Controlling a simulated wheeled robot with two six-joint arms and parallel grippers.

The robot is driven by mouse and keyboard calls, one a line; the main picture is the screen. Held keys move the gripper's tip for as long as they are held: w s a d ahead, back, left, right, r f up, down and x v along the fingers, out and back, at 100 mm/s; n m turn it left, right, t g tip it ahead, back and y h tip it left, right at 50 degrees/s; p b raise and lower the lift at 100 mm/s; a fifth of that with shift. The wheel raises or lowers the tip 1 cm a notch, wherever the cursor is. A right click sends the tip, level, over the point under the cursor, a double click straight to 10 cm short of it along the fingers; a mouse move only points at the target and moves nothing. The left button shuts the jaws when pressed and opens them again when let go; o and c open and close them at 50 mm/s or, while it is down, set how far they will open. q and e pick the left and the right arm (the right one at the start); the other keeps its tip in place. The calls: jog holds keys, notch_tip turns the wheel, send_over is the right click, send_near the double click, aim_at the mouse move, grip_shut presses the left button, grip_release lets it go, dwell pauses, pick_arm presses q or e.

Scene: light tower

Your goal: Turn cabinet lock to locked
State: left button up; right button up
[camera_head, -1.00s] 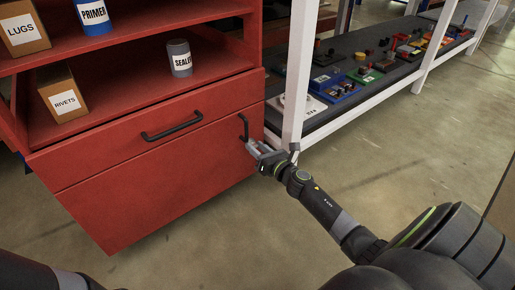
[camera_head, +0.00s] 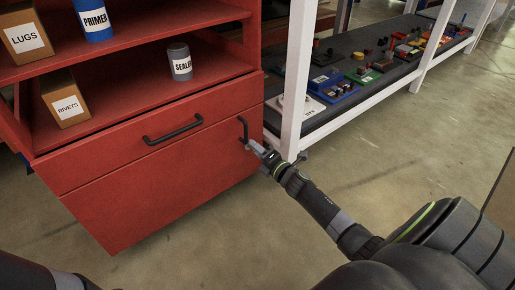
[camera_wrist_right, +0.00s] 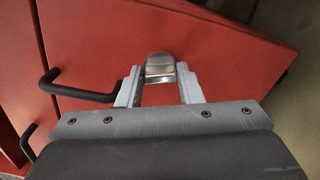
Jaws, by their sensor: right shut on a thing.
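The red cabinet (camera_head: 165,195) has a drawer and a lower door, with a black vertical handle (camera_head: 243,130) near the right edge. My right gripper (camera_head: 254,146) is at the door just below that handle. In the right wrist view, a rounded silver metal lock knob (camera_wrist_right: 160,69) sits between the fingertips of my right gripper (camera_wrist_right: 160,86), which is shut on it. The knob's far side and its mark are not readable. In the head view the knob is hidden by the gripper. Only part of my left arm shows at the bottom left; its gripper is out of view.
A black drawer handle (camera_head: 173,130) juts out above. A white shelf post (camera_head: 297,80) stands close to the right of my right gripper. A rack with several coloured devices (camera_head: 385,60) extends behind it. Boxes and cans stand on the cabinet shelves. The floor (camera_head: 420,130) in front is clear.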

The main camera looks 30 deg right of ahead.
jog(key=m+p, duration=0.1)
jog(key=m, duration=0.2)
jog(key=shift+f+m, duration=0.1)
jog(key=shift+m, duration=0.4)
jog(key=o, duration=1)
jog(key=shift+d, duration=0.1)
